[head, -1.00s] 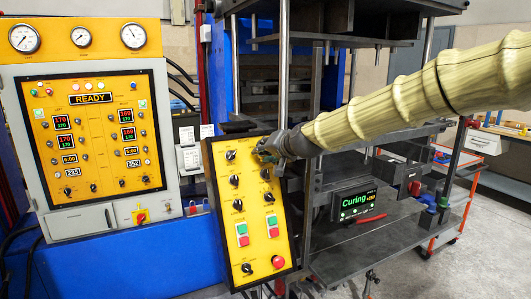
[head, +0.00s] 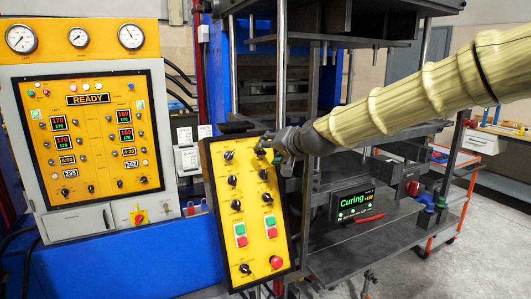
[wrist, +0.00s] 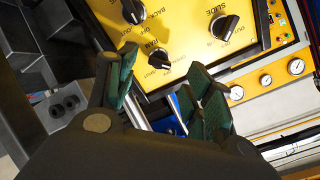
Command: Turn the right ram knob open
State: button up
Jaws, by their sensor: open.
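The tilted yellow control panel (head: 249,219) carries two columns of black knobs. My gripper (head: 274,145) is at its upper right corner, by the top right knob (head: 262,150), which it partly covers. In the wrist view my gripper (wrist: 160,70) is open, its green-padded fingers on either side of a black knob (wrist: 158,56). The label by that knob appears to read RAM, but it is partly unclear. The fingers look apart from the knob. A SLIDE knob (wrist: 225,26) and a knob labelled BACK (wrist: 133,11) are close by.
Red and green buttons (head: 269,227) and a red stop button (head: 277,262) are lower on the panel. A cabinet (head: 88,143) reading READY stands left. Dark press posts and plates are close behind and right of my gripper. A small screen (head: 357,203) reads Curing.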

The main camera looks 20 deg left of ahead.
jog(key=v, duration=0.7)
jog(key=shift+f, duration=0.1)
